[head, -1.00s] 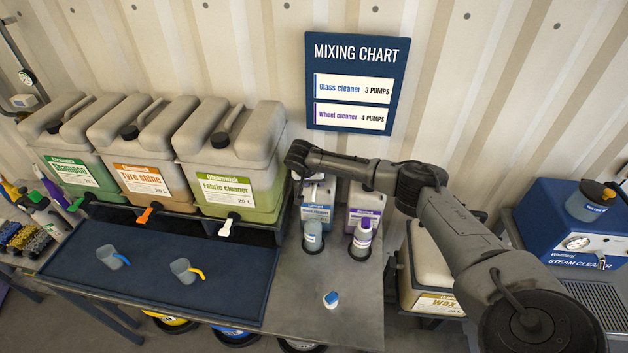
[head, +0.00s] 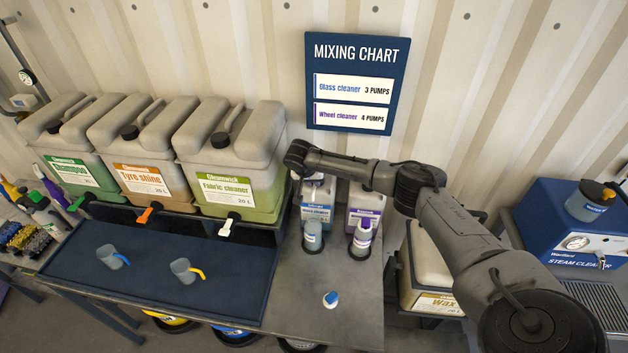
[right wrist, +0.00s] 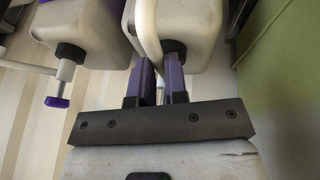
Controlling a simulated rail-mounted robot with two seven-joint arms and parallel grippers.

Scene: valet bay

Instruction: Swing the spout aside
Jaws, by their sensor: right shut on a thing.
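A canister with a blue label (head: 317,213) and one with a purple label (head: 364,217) stand side by side at the back of the grey bench, under my right arm. In the right wrist view, the purple-tipped spout (right wrist: 57,102) of one pump shows at the left, with a white stem and black collar. My right gripper (right wrist: 162,82) is at the other canister (right wrist: 165,15), its two fingers close together just before the black collar (right wrist: 173,48). It is shut on a pump part that the fingers mostly hide, seemingly that pump's spout. My left gripper is not in view.
A small blue-and-white piece (head: 331,299) lies on the bench. The fabric cleaner drum (head: 232,165) is close at the left. The bench front is mostly clear.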

